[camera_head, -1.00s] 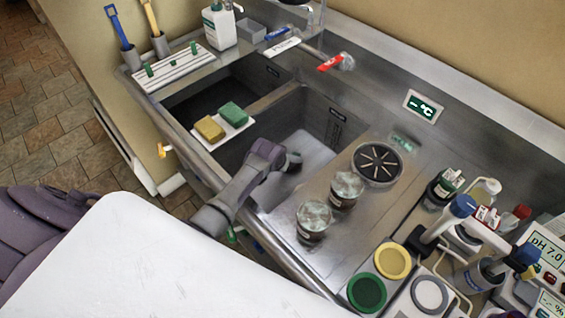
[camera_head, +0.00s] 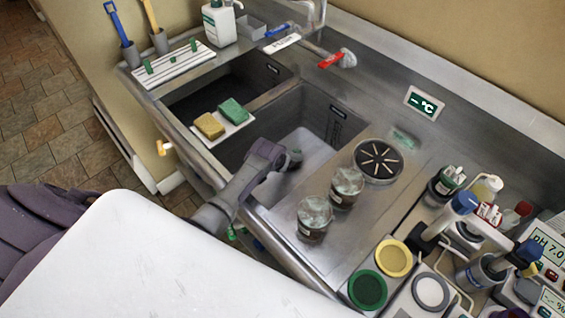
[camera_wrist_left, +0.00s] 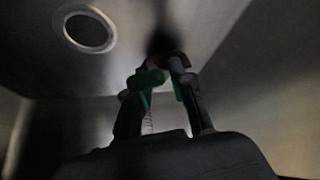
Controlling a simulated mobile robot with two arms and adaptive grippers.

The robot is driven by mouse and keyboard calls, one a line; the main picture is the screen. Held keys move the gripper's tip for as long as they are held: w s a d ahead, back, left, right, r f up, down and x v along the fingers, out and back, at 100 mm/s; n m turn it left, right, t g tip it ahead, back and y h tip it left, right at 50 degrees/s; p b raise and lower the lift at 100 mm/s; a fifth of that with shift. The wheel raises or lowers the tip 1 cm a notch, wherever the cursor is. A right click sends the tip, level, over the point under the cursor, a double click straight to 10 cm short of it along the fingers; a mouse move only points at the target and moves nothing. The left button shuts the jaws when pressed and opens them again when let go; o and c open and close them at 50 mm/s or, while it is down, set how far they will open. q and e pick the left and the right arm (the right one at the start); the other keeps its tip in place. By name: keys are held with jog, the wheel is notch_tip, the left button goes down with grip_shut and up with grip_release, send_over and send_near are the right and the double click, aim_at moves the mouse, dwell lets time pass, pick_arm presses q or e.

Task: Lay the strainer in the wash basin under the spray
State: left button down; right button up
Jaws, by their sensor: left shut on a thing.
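My left gripper (camera_head: 293,159) reaches down inside the right-hand steel basin (camera_head: 318,115), above its pale floor. The wrist view shows its fingers (camera_wrist_left: 165,75) close together around a small green-ended thing (camera_wrist_left: 148,79), which may be the strainer's handle. The strainer's bowl or mesh cannot be made out. A round drain ring (camera_wrist_left: 88,28) lies on the basin floor beyond the fingers, to the left. A tap with a red lever (camera_head: 331,61) stands at the basin's back edge. I cannot see water running. My right gripper is out of view.
A yellow sponge (camera_head: 209,126) and a green sponge (camera_head: 233,111) lie on a white tray by the left, darker basin (camera_head: 195,100). Two lidded jars (camera_head: 314,219) and (camera_head: 346,187) stand on the right deck near a round slotted drain (camera_head: 378,161). Bottles and meters crowd the far right.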

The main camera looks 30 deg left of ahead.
pick_arm(q)
jog(key=shift+s+f, duration=0.1)
jog(key=shift+f, duration=0.1)
grip_release()
dwell(0.6)
dwell(0.8)
jog(key=r+p, duration=0.3)
jog(key=p, duration=0.1)
jog(key=s+r+p, duration=0.1)
jog(key=r+p, duration=0.2)
jog(key=p, duration=0.1)
jog(key=s+r+p, duration=0.1)
jog(key=r+p, duration=0.2)
jog(key=shift+s+d+r+p, duration=0.15)
jog(key=shift+r+p, duration=0.1)
jog(key=shift+p, duration=0.15)
jog(key=shift+f, duration=0.1)
dwell(0.5)
